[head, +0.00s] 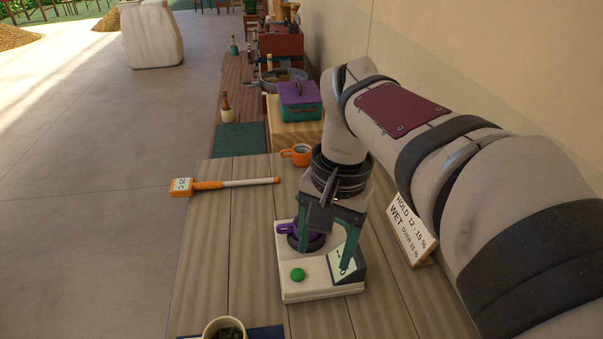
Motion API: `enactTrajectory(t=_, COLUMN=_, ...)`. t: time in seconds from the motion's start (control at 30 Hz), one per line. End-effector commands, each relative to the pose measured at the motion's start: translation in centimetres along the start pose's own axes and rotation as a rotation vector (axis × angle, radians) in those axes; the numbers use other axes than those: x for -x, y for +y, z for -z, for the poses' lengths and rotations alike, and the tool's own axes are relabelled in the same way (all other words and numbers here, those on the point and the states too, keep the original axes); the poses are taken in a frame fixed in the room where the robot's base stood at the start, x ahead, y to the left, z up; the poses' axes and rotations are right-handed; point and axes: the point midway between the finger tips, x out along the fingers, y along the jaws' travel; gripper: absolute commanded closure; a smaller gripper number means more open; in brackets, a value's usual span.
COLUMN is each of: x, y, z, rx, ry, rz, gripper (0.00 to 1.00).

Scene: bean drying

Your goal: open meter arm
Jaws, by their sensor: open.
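The meter (318,290) is a cream box on the wooden table, with a round green button (297,274) on its front and a tilted display at its right. Its purple meter arm (284,229) lies at the back left over a dark round part. My gripper (325,254), with green fingers, points down over the meter and is open. One finger is close to the purple arm and the other is in front of the display. I cannot tell whether either finger touches the meter. The gripper hides part of the meter's back and the display.
An orange and white probe (220,184) lies across the table's left edge. An orange cup (296,154) stands behind the meter. A sign (410,228) stands to the right, near my arm. A cup of dark beans (225,328) is at the front. The table left of the meter is clear.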

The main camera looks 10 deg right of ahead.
Motion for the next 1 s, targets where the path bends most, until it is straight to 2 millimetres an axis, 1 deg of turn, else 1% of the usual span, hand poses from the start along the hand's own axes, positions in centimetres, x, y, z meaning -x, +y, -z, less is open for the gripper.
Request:
enactTrajectory(t=0.1, x=-0.3, y=0.4, z=-0.7, rx=0.006, ry=-0.002, rz=0.002, gripper=0.34)
enactTrajectory(t=0.33, x=-0.3, y=0.4, z=-0.8, rx=0.006, ry=-0.003, rz=0.003, gripper=0.34)
enactTrajectory(t=0.37, x=-0.3, y=0.4, z=-0.8, rx=0.007, ry=-0.003, rz=0.003, gripper=0.35)
enactTrajectory(t=0.43, x=-1.0, y=0.7, z=-0.7, rx=0.043, ry=-0.009, rz=-0.035, gripper=0.48)
enactTrajectory(t=0.47, x=-1.8, y=1.0, z=-0.5, rx=0.099, ry=-0.016, rz=-0.088, gripper=0.53)
enactTrajectory(t=0.53, x=-4.9, y=2.5, z=0.6, rx=0.349, ry=-0.048, rz=-0.321, gripper=0.66)
enactTrajectory(t=0.57, x=-6.2, y=3.2, z=1.4, rx=0.507, ry=-0.071, rz=-0.457, gripper=0.72)
enactTrajectory(t=0.6, x=-7.8, y=3.8, z=2.7, rx=0.742, ry=-0.109, rz=-0.655, gripper=0.79)
enactTrajectory(t=0.63, x=-8.7, y=3.8, z=3.9, rx=0.923, ry=-0.140, rz=-0.805, gripper=0.84)
enactTrajectory(t=0.67, x=-9.4, y=3.4, z=5.1, rx=1.100, ry=-0.175, rz=-0.952, gripper=0.90)
enactTrajectory(t=0.7, x=-10.1, y=2.2, z=6.6, rx=1.323, ry=-0.221, rz=-1.141, gripper=0.97)
enactTrajectory(t=0.73, x=-10.7, y=0.9, z=7.6, rx=1.476, ry=-0.257, rz=-1.274, gripper=1.00)
enactTrajectory(t=0.77, x=-11.2, y=-0.6, z=8.3, rx=1.615, ry=-0.290, rz=-1.399, gripper=1.00)
enactTrajectory(t=0.8, x=-12.0, y=-2.7, z=8.9, rx=1.770, ry=-0.331, rz=-1.548, gripper=1.00)
enactTrajectory(t=0.9, x=-13.6, y=-6.8, z=9.2, rx=2.015, ry=-0.403, rz=-1.809, gripper=1.00)
enactTrajectory(t=0.93, x=-13.8, y=-7.6, z=9.3, rx=2.052, ry=-0.414, rz=-1.854, gripper=1.00)
enactTrajectory(t=1.0, x=-14.2, y=-8.3, z=9.5, rx=2.093, ry=-0.428, rz=-1.905, gripper=1.00)
